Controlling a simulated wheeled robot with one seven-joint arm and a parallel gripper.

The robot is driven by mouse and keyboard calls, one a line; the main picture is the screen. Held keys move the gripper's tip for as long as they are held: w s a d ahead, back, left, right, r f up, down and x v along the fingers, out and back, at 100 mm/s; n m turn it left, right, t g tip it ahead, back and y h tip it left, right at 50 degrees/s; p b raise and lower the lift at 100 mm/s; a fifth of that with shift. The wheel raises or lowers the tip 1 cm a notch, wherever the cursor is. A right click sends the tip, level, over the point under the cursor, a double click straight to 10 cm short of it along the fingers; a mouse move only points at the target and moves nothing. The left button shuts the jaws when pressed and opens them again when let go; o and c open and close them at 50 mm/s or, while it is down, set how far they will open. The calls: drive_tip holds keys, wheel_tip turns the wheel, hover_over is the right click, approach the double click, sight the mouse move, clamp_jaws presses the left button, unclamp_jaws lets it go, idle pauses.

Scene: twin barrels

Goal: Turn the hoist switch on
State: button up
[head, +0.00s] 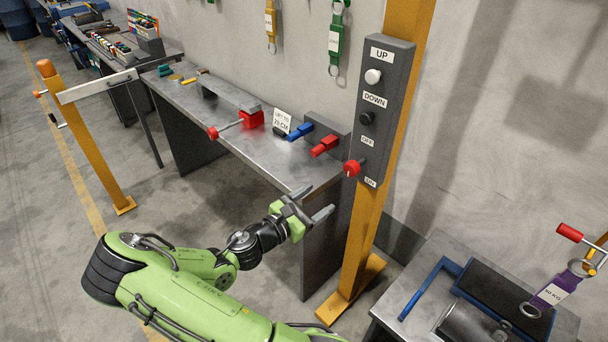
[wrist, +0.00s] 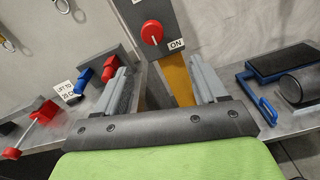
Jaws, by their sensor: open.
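The hoist switch is a red knob (head: 352,168) low on a dark grey control box (head: 388,90) on a yellow post (head: 362,220). OFF is printed above the knob and ON below it; a white UP button and a black DOWN button sit higher. In the wrist view the red knob (wrist: 152,32) shows a white pointer line, and the ON label is beside its lower right. My gripper (head: 322,202) is open and empty, below and in front of the knob, apart from it. In the wrist view its two fingers (wrist: 164,82) point toward the post below the box.
A metal workbench (head: 240,130) with red and blue handled parts stands left of the post. A lower table (head: 450,262) with a blue frame and dark cylinder is at right. Keyed tags hang on the wall above. Floor at left is open around a yellow barrier post (head: 85,140).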

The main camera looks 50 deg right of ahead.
sight(349, 171)
drive_tip(key=shift+n+t+h, duration=0.3)
drive_tip(key=shift+n+t, duration=0.2)
drive_tip(key=shift+n, duration=0.1)
drive_tip(key=d, duration=1)
drive_tip(key=s+d, duration=0.1)
drive_tip(key=d, duration=0.4)
drive_tip(key=shift+d+r+b, duration=0.15)
drive_tip(key=shift+d+b, duration=0.15)
drive_tip(key=shift+d, duration=0.1)
drive_tip(key=c, duration=1)
